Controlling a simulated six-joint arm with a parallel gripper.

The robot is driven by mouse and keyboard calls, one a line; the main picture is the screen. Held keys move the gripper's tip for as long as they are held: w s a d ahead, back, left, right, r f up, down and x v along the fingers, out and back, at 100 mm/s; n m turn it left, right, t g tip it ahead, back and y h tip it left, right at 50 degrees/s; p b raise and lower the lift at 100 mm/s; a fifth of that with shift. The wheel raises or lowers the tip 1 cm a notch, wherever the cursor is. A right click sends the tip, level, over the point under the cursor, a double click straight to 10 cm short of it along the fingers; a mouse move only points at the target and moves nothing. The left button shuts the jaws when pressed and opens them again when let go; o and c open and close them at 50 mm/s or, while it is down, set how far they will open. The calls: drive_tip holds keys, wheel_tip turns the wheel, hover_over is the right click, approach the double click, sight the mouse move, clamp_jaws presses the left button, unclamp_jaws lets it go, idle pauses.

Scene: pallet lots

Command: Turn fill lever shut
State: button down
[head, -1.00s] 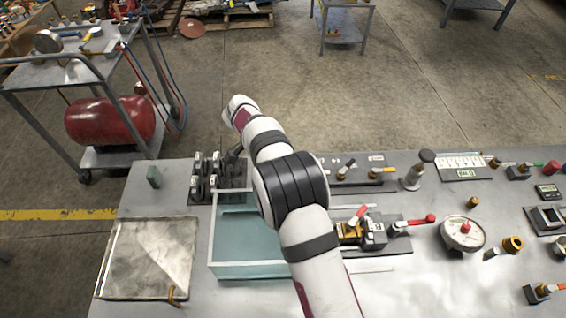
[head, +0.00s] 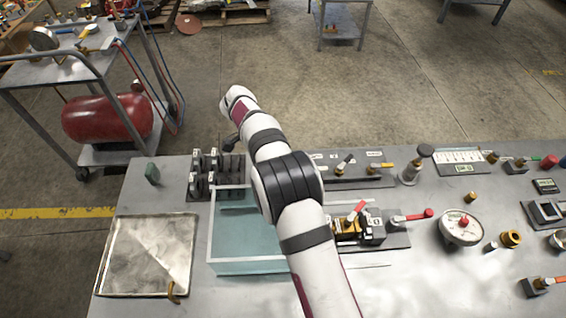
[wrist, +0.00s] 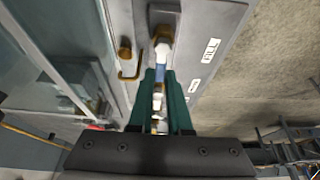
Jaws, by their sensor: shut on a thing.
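In the wrist view, the fill lever (wrist: 162,53) stands out from a brass-coloured valve body, beside a white label reading FILL (wrist: 211,48). Its handle shows white and blue. My gripper (wrist: 160,76), with two green fingers, is shut on this handle, one finger on each side. The fingers hide part of the handle. In the head view my own arm covers the lever, and the fingertips cannot be seen.
The valve panel (head: 352,181) carries other levers, one yellow-handled (head: 382,167). A glass-walled tank (head: 225,267) stands in front of it. Red-handled levers (head: 412,216) and a round gauge (head: 461,228) are on the right. A metal tray (head: 146,257) lies at left.

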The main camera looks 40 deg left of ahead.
drive_tip(key=c, duration=0.8)
unclamp_jaws()
drive_tip(key=shift+c, duration=0.2)
